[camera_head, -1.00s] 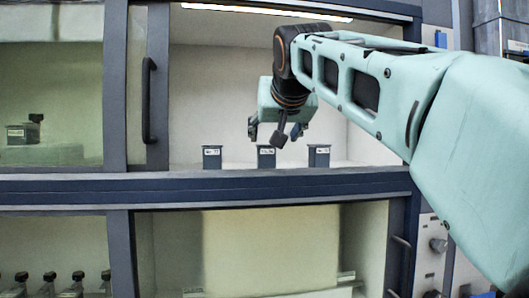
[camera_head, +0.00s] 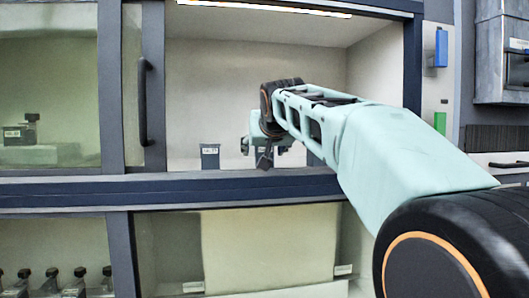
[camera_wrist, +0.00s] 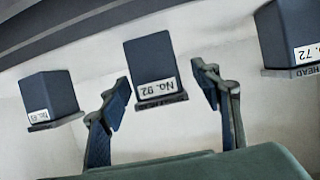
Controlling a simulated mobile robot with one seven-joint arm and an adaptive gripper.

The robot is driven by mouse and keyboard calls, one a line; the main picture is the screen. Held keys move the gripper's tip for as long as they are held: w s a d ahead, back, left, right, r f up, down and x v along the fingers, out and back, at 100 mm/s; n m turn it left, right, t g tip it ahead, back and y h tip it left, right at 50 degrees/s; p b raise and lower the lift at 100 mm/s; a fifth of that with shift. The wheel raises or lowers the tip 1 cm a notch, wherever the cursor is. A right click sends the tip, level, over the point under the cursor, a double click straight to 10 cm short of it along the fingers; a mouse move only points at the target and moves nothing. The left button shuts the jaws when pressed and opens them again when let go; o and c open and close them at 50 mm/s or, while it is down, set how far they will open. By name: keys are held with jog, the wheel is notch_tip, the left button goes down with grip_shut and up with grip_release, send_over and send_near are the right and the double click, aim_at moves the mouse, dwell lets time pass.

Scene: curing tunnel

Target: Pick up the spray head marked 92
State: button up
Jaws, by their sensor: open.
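The spray head marked 92 is a dark blue-grey block with a white label (camera_wrist: 152,62), the middle one of three in the wrist view. My gripper (camera_wrist: 163,92) is open, with one finger to each side of this block in the picture. No contact shows, and I cannot tell how far the block lies between the fingertips. In the head view my gripper (camera_head: 265,160) is at the middle block's place in the bay and hides most or all of that block.
A similar block stands at the left (camera_head: 210,156), and one marked 72 (camera_wrist: 290,38) stands on the other side. The bay has a raised front sill (camera_head: 200,190) and a door frame with a handle (camera_head: 144,102) at its left. Dark bottles stand below left.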

jog(key=shift+s, duration=0.1)
jog(key=c, duration=1.5)
jog(key=shift+r, duration=0.15)
grip_shut()
jog(key=shift+r, duration=0.15)
